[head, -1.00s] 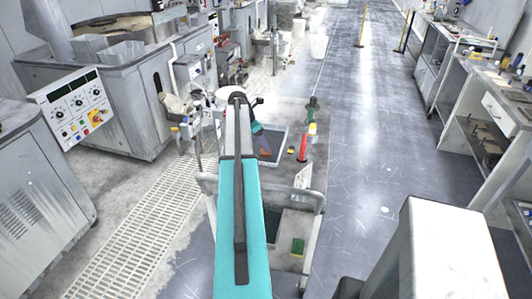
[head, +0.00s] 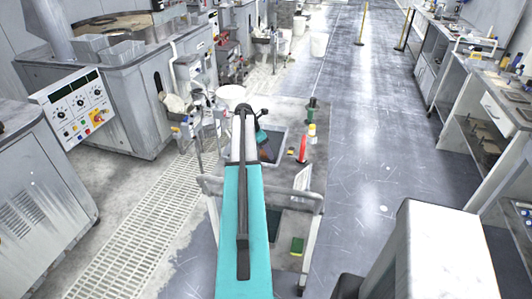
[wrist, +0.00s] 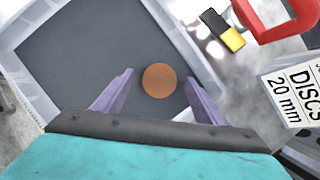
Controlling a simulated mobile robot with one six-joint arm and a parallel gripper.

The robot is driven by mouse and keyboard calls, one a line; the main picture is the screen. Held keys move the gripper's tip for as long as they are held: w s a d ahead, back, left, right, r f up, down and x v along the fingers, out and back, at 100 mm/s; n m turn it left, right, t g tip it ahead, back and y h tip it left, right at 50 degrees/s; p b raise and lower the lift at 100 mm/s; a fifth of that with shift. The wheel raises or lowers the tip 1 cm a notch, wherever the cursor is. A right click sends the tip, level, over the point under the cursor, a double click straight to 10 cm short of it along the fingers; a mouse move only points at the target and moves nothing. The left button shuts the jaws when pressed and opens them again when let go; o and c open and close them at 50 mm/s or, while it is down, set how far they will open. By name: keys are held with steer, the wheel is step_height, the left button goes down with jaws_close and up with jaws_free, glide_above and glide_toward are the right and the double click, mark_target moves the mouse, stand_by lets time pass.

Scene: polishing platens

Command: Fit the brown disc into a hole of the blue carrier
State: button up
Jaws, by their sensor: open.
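The brown disc (wrist: 159,80) lies flat on the dark bottom of a pale-walled tray (wrist: 190,50) in the wrist view. My gripper (wrist: 159,78) is open, with one purple finger to the left of the disc and the other to its right. Gaps show between the disc and both fingers, and I cannot tell their height above it. In the head view my gripper (head: 265,150) is small and partly hidden behind my arm, over the tray on the cart. I cannot make out the blue carrier in either view.
A black-and-yellow block (wrist: 223,30), a red object (wrist: 280,18) and a "DISCS 20 mm" label (wrist: 294,90) are right of the tray. A polishing machine (head: 110,95) stands left.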

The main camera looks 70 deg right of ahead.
mark_target(264, 153)
steer(key=shift+f, duration=0.1)
stand_by(0.5)
steer(key=c, duration=1.2)
steer(key=shift+r, duration=0.2)
steer(key=shift+r+b, duration=0.9)
steer(key=shift+r, duration=0.3)
steer(key=shift+a+r, duration=0.15)
steer(key=shift+r, duration=0.15)
steer(key=a+b, duration=0.1)
steer(key=a, duration=0.3)
steer(key=a+b, duration=0.1)
steer(key=a, duration=0.3)
steer(key=s+a+r+b, duration=0.1)
steer(key=a+b, duration=0.1)
steer(key=a, duration=0.3)
steer(key=shift+r, duration=0.1)
steer(key=shift+a+r+b, duration=0.2)
steer(key=shift+a+b, duration=0.15)
steer(key=shift+a, duration=0.95)
